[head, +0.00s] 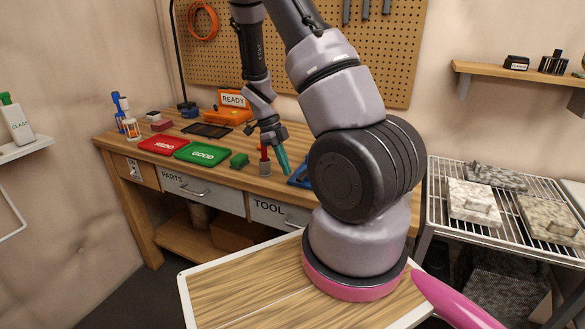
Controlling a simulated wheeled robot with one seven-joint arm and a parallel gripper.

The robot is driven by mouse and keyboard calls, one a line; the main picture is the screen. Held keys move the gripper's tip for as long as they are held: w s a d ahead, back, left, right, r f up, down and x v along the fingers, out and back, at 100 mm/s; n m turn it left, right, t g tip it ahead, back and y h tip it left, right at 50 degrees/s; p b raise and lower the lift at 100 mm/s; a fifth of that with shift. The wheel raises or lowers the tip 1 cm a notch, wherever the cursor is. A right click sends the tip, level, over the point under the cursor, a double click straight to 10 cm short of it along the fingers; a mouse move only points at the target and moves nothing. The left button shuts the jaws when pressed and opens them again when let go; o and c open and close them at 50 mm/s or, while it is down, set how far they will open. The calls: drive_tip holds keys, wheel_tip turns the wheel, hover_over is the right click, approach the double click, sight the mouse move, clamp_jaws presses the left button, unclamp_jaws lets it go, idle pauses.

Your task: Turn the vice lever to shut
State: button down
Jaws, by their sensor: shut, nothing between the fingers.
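My gripper (283,160), with teal fingers, points down over the front edge of the workbench (225,172). It looks shut and empty. A blue item (298,177) lies on the bench just right of the fingertips; my arm hides most of it, and I cannot tell whether it is the vice. A small grey item with a red upright part (264,158) stands just left of the fingers. No vice lever can be made out clearly, and I cannot tell whether my gripper touches anything.
A red tray (163,145), a green GOOD tray (202,152) and a small green block (239,160) lie on the bench. An orange item (228,116) stands behind. A wire rack (470,225) with stone slabs is at right. My arm blocks the bench's right part.

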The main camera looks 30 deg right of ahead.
sight(300, 175)
drive_tip(key=shift+s+d+r, duration=0.1)
drive_tip(key=shift+s+d, duration=0.65)
drive_tip(key=shift+s, duration=0.35)
drive_tip(key=shift+s, duration=0.1)
drive_tip(key=shift+s+d+n, duration=0.3)
drive_tip(key=shift+s+n, duration=0.3)
